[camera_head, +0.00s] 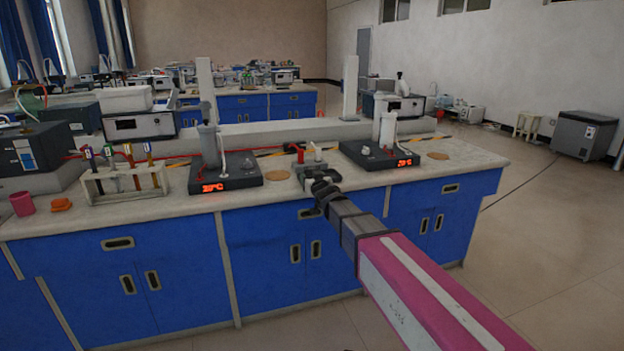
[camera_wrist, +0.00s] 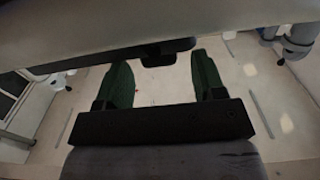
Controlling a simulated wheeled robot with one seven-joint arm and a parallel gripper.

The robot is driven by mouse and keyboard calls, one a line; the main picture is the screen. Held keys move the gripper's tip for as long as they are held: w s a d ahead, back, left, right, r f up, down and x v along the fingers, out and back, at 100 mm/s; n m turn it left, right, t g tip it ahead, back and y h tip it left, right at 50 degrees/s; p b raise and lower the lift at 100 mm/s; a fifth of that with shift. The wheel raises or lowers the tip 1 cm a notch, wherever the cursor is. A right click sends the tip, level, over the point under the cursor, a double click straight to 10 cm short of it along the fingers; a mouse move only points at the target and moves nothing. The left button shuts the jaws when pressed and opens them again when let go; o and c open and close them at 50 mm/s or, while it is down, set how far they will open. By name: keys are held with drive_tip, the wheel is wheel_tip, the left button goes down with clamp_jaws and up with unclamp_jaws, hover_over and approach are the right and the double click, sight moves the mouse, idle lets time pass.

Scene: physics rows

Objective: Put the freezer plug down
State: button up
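My gripper (camera_head: 318,186) is at the front edge of the blue-fronted lab bench, near its middle, in the head view. In the wrist view its two green fingers (camera_wrist: 163,80) stand wide apart. I see nothing gripped between them; pale surface shows in the gap. A small dark block (camera_wrist: 158,56) shows beyond the fingertips, under a grey edge; I cannot tell what it is. I cannot make out the freezer plug in either view. The grey freezer (camera_head: 585,135) stands on the floor at the far right, and a dark cable (camera_head: 520,186) runs from near it toward the bench.
The bench top (camera_head: 285,181) holds a left hotplate stirrer (camera_head: 225,177), a right hotplate stirrer (camera_head: 380,155), a test-tube rack (camera_head: 125,182) and a pink cup (camera_head: 22,203). A white stool (camera_head: 528,125) stands beside the freezer. The floor right of the bench is mostly clear.

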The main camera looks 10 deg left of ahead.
drive_tip(key=shift+s+r, duration=0.15)
drive_tip(key=shift+r, duration=0.25)
drive_tip(key=v, duration=1.2)
drive_tip(key=w+d+f+m+g+h, duration=0.25)
drive_tip(key=d+f+h, duration=0.35)
drive_tip(key=d+f, duration=0.55)
drive_tip(key=s+d+f+m+g+h, duration=0.1)
drive_tip(key=s+d+f+g+h, duration=0.1)
drive_tip(key=d+f, duration=0.3)
drive_tip(key=s+d+f+m+g+h, duration=0.1)
drive_tip(key=s+d+f+g, duration=0.4)
drive_tip(key=d, duration=0.9)
drive_tip(key=shift+f+m+h, duration=0.4)
drive_tip(key=shift+f+m, duration=0.05)
drive_tip(key=shift+f, duration=0.2)
drive_tip(key=shift+o, duration=0.5)
drive_tip(key=s+d+f+m+g, duration=0.1)
drive_tip(key=s+d+f+g, duration=0.3)
drive_tip(key=s+d, duration=0.3)
drive_tip(key=shift+s+f+g, duration=0.35)
drive_tip(key=shift+s+g, duration=0.3)
drive_tip(key=shift+s, duration=0.45)
drive_tip(key=shift+s+d+f, duration=0.1)
drive_tip(key=shift+s+d, duration=0.15)
drive_tip(key=shift+s, duration=0.1)
